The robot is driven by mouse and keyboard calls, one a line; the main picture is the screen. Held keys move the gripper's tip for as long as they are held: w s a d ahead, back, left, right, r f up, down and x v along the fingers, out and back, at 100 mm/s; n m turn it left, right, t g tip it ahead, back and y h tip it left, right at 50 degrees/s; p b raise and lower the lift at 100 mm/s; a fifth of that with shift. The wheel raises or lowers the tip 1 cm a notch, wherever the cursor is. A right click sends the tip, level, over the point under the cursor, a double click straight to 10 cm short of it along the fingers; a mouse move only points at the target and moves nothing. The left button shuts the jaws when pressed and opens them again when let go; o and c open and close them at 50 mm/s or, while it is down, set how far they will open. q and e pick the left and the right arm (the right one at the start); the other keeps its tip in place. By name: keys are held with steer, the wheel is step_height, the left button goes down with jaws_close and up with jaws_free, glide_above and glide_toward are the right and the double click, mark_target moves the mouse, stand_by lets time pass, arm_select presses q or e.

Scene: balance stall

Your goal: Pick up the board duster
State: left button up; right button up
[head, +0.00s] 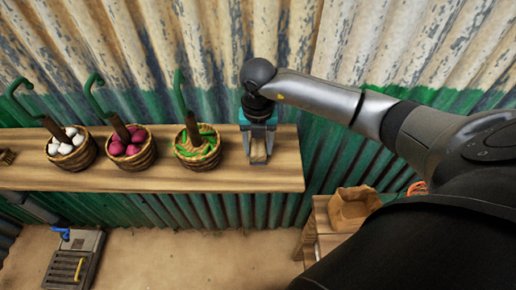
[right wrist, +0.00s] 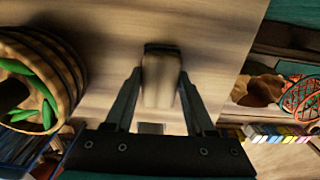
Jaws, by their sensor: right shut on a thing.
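The board duster (head: 259,151) is a small pale wooden block at the right end of the wooden shelf. In the right wrist view the duster (right wrist: 161,84) lies between my two fingers, with a dark strip at its far end. My right gripper (head: 259,143) reaches down from above and is shut on the duster, one finger at each long side. The gripper also shows in the right wrist view (right wrist: 160,78). I cannot tell whether the duster touches the shelf. My left gripper is not in view.
On the shelf (head: 285,172), a basket of green chillies (head: 198,158) stands just left of the gripper. Baskets of pink (head: 133,160) and white (head: 66,160) produce stand further left. A corrugated wall rises behind. A paper bag (head: 352,207) stands lower right.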

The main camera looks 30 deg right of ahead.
mark_target(258, 149)
jaws_close()
steer(key=shift+r, duration=0.1)
steer(key=shift+s+a+r, duration=0.1)
steer(key=shift+s+r, duration=0.05)
steer(key=shift+r, duration=0.3)
steer(key=r, duration=0.6)
steer(key=shift+s+a, duration=0.15)
steer(key=shift+s, duration=0.2)
steer(key=s+a, duration=0.5)
steer(key=s, duration=0.3)
steer(key=s+a, duration=0.5)
steer(key=s, duration=0.3)
